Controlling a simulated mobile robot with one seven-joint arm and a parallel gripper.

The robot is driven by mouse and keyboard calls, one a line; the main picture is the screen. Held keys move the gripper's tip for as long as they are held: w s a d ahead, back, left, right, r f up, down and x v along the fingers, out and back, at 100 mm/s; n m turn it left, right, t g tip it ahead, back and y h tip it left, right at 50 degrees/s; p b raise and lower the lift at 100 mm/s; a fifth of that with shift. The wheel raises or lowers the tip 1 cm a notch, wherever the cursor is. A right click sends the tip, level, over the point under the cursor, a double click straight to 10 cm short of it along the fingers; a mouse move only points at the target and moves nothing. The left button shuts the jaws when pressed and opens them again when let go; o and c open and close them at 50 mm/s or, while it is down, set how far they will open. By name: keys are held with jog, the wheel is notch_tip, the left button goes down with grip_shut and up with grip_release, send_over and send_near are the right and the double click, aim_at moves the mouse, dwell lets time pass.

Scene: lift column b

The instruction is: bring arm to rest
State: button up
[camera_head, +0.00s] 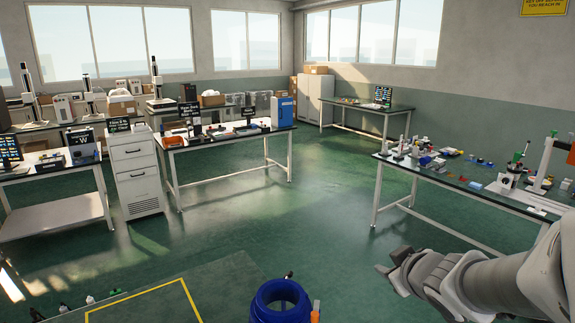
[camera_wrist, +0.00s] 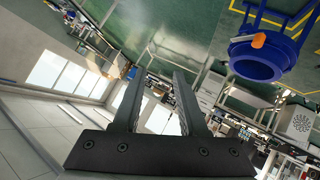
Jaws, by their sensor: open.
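My arm reaches in from the right edge of the head view, held above the green floor. My gripper (camera_head: 388,268) is at its left end, partly small and dark there. In the wrist view my gripper (camera_wrist: 157,88) shows two dark parallel fingers with a clear gap between them. Nothing is between the fingers, and they touch nothing that I can see. The wrist view is strongly tilted, with windows at the lower left and the floor at the top.
A blue ring-shaped object (camera_head: 280,300) stands at the bottom centre. Beside it is a dark surface with a yellow outline (camera_head: 145,303). A cluttered workbench (camera_head: 460,192) stands at the right, near my arm. Another bench (camera_head: 225,139) and a white drawer cabinet (camera_head: 137,172) are at the left. The middle floor is clear.

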jog(key=s+r+m+g+h, duration=0.3)
jog(key=s+r+m, duration=0.15)
jog(key=s, duration=0.45)
jog(key=s+a+m+g+y, duration=0.1)
jog(key=s+a+g+y, duration=0.1)
jog(key=s+a, duration=0.4)
jog(key=s+y, duration=0.1)
jog(key=s, duration=0.4)
jog(key=shift+a+f+m+g, duration=0.25)
jog(key=shift+f+m+g, duration=0.1)
jog(key=shift+f+g, duration=0.05)
dwell(0.4)
